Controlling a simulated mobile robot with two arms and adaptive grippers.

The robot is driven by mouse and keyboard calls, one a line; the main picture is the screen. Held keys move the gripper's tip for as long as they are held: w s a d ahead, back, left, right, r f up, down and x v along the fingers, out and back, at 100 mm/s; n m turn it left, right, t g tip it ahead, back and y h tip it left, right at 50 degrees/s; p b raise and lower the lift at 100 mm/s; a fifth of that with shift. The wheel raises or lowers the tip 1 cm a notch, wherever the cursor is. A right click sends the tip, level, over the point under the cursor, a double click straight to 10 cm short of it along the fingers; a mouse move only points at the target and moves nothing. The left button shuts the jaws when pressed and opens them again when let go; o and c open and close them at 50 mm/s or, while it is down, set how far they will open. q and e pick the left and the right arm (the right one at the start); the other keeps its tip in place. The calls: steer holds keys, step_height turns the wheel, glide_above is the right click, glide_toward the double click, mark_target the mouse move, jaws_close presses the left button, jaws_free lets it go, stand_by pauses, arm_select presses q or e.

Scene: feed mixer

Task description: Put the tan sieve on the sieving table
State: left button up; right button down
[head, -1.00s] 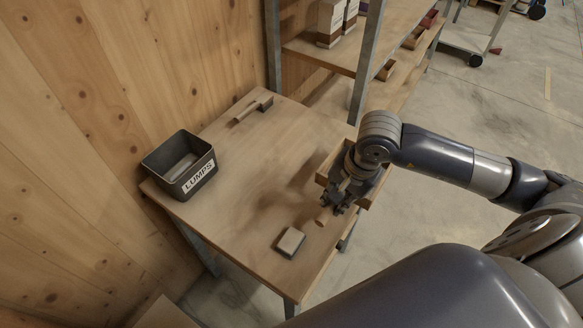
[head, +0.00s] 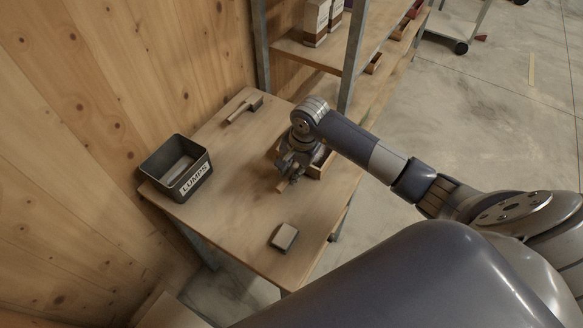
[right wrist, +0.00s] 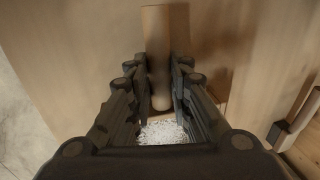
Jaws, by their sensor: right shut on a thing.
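The tan sieve (head: 317,172) is a shallow wooden box with a short handle, partly hidden under my right arm. My right gripper (head: 286,174) is shut on its handle (right wrist: 160,82), which stands between the fingers in the right wrist view. The sieve is over the right back part of the wooden sieving table (head: 222,222). I cannot tell whether it touches the top. White grainy material (right wrist: 162,132) shows between the fingers in the right wrist view. My left gripper is not in view.
A dark bin marked LUMPS (head: 190,182) stands at the table's left corner. A brush (head: 243,108) lies at the back, and a small grey-topped block (head: 285,237) near the front. The table's middle is clear. A shelf rack (head: 352,60) stands behind.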

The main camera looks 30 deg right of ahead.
steer(key=shift+f, duration=0.55)
steer(key=c, duration=1.5)
jaws_free()
steer(key=shift+o, duration=0.2)
steer(key=shift+r, duration=0.3)
step_height(320, 180, up, 12)
steer(key=s+d+b, duration=0.1)
steer(key=s+b, duration=0.1)
steer(key=shift+f, duration=0.25)
steer(key=shift+d, duration=0.1)
